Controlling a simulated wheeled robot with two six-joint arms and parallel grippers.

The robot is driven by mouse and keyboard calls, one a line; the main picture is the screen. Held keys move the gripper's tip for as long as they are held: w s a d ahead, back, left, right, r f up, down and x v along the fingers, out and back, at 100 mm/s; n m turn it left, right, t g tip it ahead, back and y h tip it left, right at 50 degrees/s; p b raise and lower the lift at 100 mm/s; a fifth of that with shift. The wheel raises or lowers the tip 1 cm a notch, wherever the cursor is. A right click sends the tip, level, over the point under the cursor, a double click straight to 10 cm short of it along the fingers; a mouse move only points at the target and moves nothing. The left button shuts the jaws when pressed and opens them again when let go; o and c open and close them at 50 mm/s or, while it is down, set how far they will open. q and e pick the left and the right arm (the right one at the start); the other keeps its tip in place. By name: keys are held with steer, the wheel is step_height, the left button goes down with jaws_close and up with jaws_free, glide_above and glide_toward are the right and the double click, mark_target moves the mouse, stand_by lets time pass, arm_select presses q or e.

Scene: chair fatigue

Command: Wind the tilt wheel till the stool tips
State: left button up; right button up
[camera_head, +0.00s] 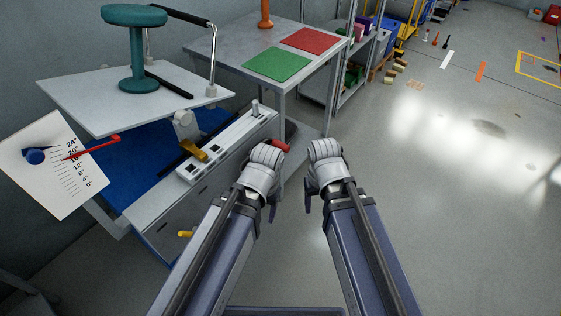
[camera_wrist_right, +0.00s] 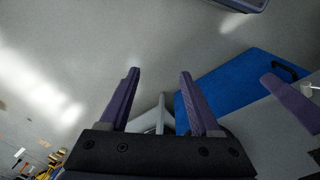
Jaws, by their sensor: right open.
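The teal stool (camera_head: 137,50) stands on a white tilted platform (camera_head: 75,92) at the upper left of the head view. A red pointer (camera_head: 92,147) lies across the white angle dial (camera_head: 55,185), near the 16 to 20 marks. A red knob (camera_head: 279,145) shows just beyond my left wrist, by a dark rounded shape that may be part of the wheel; the wheel is mostly hidden. My left gripper (camera_head: 272,210) is beside the bench's right end, its jaws unclear. My right gripper (camera_head: 308,196) is over the floor; the right wrist view shows its fingers (camera_wrist_right: 158,72) apart and empty.
A grey table (camera_head: 215,48) with a green mat (camera_head: 277,64) and a red mat (camera_head: 310,40) stands behind the bench. Shelves (camera_head: 345,85) stand beyond. The floor to the right is largely free.

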step_height(320, 180, down, 16)
steer(key=w+d+y+b, duration=0.1)
steer(key=w+d+b, duration=0.2)
steer(key=b, duration=1)
steer(key=n+t+y+b, duration=0.85)
steer(key=t+y, duration=0.25)
steer(key=y, duration=0.3)
glide_toward(280, 145)
steer(key=w, duration=0.1)
steer(key=w+a+f, duration=0.1)
steer(key=shift+w+a, duration=0.3)
steer(key=shift+x, duration=3.95)
steer(key=shift+s+a+f, duration=0.1)
steer(key=shift+s, duration=0.05)
jaws_close()
